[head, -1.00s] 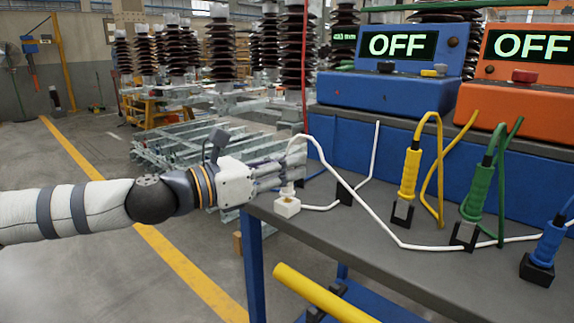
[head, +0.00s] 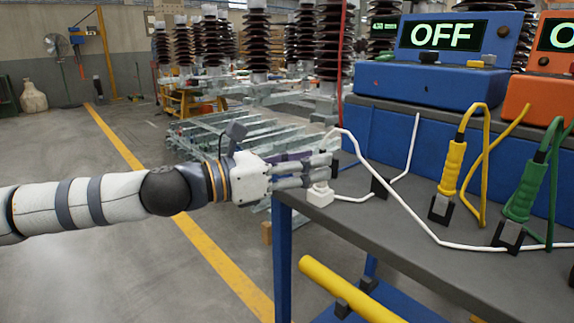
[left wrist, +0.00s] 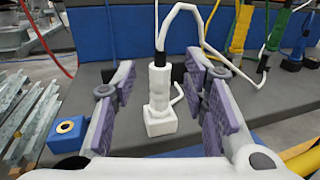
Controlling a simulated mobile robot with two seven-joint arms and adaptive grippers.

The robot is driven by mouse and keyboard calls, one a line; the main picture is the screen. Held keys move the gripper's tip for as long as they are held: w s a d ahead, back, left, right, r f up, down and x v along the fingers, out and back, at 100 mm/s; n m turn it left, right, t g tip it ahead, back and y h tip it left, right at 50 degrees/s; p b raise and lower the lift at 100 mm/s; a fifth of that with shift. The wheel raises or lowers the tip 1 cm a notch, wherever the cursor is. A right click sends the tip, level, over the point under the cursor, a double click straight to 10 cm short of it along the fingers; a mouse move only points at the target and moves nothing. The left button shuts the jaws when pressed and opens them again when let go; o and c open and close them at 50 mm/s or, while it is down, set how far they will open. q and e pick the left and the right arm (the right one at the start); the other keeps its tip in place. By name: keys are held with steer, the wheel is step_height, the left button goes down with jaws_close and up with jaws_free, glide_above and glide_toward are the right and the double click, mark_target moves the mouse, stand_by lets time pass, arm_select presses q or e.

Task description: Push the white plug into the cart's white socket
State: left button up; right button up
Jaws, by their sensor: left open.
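The white plug (left wrist: 159,82) stands upright above the white socket (left wrist: 160,121), a small block near the cart's left edge. They look in line and touching, but I cannot tell how deep the plug sits. A white cable leaves the plug's top through a dark collar. In the head view the white socket (head: 320,195) shows just below my fingers, which partly hide the plug. My left gripper (head: 325,170) is open. In the left wrist view its padded fingers (left wrist: 160,78) stand either side of the plug, with gaps. My right gripper is not in view.
The white cable (head: 390,194) loops across the grey cart top (head: 390,255). Yellow (head: 452,168) and green (head: 524,190) plugs stand in black holders to the right. A blue OFF unit (head: 440,80) is behind. A blue block (left wrist: 66,131) lies left of the fingers.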

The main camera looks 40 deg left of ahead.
arm_select(q)
steer(key=v, duration=0.9)
steer(key=shift+r, duration=0.1)
